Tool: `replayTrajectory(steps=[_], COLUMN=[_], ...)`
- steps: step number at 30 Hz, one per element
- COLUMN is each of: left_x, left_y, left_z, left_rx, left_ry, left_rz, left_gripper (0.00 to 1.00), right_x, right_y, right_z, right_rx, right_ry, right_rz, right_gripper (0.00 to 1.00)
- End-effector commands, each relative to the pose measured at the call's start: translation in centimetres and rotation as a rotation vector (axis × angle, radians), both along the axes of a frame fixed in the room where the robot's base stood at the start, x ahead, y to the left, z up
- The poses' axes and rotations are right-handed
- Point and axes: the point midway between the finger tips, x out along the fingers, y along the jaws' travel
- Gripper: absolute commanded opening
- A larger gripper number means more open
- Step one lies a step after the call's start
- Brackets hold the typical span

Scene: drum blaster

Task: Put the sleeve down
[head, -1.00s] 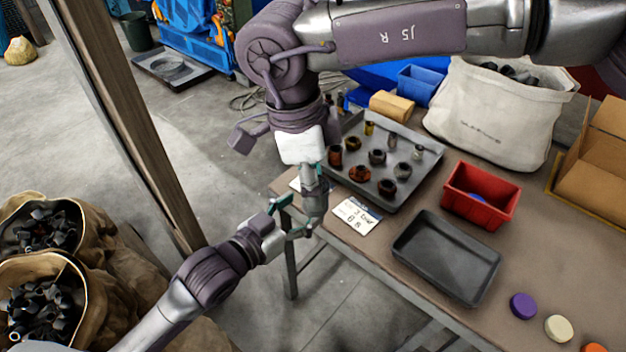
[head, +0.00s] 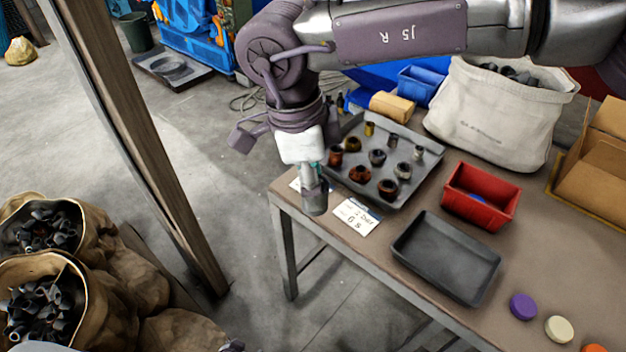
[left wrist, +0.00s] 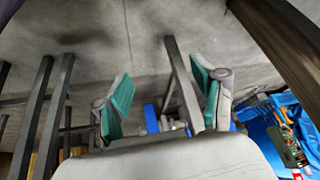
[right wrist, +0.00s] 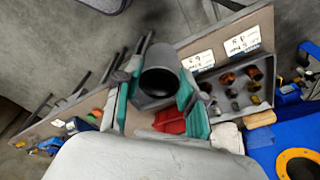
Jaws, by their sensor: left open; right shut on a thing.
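The sleeve (head: 314,201) is a grey hollow cylinder. My right gripper (head: 317,172) is shut on it and holds it in the air just off the table's near left corner. In the right wrist view the sleeve (right wrist: 158,82) shows its dark round opening between the green finger pads. In the head view only a scrap of my left arm shows at the bottom edge.
On the table, a grey tray (head: 424,173) holds several small sleeves and rings. An empty black tray (head: 446,257), a red bin (head: 481,195), a printed card (head: 357,216) and a white bag (head: 500,115) stand nearby. Sacks (head: 130,275) of dark parts stand at lower left. A wooden post (head: 140,150) rises between.

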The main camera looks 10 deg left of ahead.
Motion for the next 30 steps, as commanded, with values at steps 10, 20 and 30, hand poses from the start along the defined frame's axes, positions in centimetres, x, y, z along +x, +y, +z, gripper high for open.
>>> replayTrajectory(steps=[10,20,30], left_x=[-16.2,-22.9,-23.1], left_y=[0.2,-0.3,-0.3], left_z=[-8.1,-9.7,-9.7], left_rx=[0.047,0.056,0.056], left_ry=[0.299,0.413,0.415], left_rz=[0.016,0.008,0.009], left_gripper=[0.69,0.69,0.69], right_x=[0.0,0.0,0.0], right_y=[0.0,0.0,-0.3], right_z=[0.1,0.0,-0.2], right_rx=[0.0,0.0,0.001], right_ry=[-0.001,-0.001,0.002], right_rz=[0.0,0.0,0.005], right_gripper=[0.0,0.0,0.0])
